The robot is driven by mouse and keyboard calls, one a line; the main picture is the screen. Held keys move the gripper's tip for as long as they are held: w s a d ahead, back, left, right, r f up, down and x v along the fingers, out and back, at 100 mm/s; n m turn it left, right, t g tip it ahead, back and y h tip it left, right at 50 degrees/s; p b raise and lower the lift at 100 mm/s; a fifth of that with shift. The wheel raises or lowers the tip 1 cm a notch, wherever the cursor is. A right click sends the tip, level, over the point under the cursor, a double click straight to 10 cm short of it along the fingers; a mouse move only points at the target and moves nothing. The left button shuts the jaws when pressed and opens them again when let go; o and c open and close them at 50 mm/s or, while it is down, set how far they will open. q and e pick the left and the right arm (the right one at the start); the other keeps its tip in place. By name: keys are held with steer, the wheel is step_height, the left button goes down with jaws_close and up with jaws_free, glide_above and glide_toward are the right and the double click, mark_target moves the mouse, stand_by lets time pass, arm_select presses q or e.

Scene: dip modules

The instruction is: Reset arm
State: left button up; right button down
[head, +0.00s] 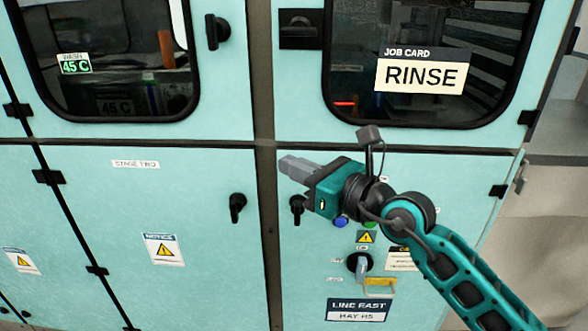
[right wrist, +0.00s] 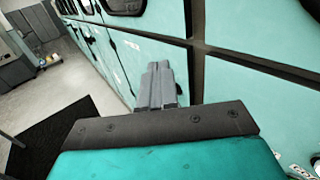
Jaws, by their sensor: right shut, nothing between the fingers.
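My right gripper (head: 288,166) is shut and empty, its grey fingers pressed together. My teal and black arm comes in from the lower right in the head view. The fingers point left in front of the teal machine, near the dark upright between the two lower doors. Whether they touch the machine is hard to tell. In the right wrist view the shut fingers (right wrist: 158,82) stick out beyond the dark mount. My left gripper is not in view.
A job card reading RINSE (head: 421,74) is on the upper right window. Below my gripper are a blue button (head: 341,221), a rotary switch (head: 360,265) and a LINE EAST plate (head: 357,310). Black door handles (head: 237,206) stick out. A dark mat (right wrist: 62,128) lies on the floor.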

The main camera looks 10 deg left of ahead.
steer(key=s+d+f+m+t+h, duration=0.4)
steer(key=d+f+m, duration=0.5)
steer(key=m, duration=0.7)
steer(key=s+d+f+m+t+h, duration=0.2)
steer(key=d+f+m+t+h, duration=0.5)
steer(key=m, duration=1)
steer(key=s+d+f+m+g+h, duration=0.1)
steer(key=s+d+f+m+g, duration=0.3)
steer(key=f, duration=0.5)
steer(key=s+d+f+m+g+h, duration=0.2)
steer(key=s+d+f+m+g, duration=0.2)
steer(key=s+d+f+m, duration=0.5)
steer(key=shift+s+d, duration=0.15)
steer(key=shift+s, duration=0.6)
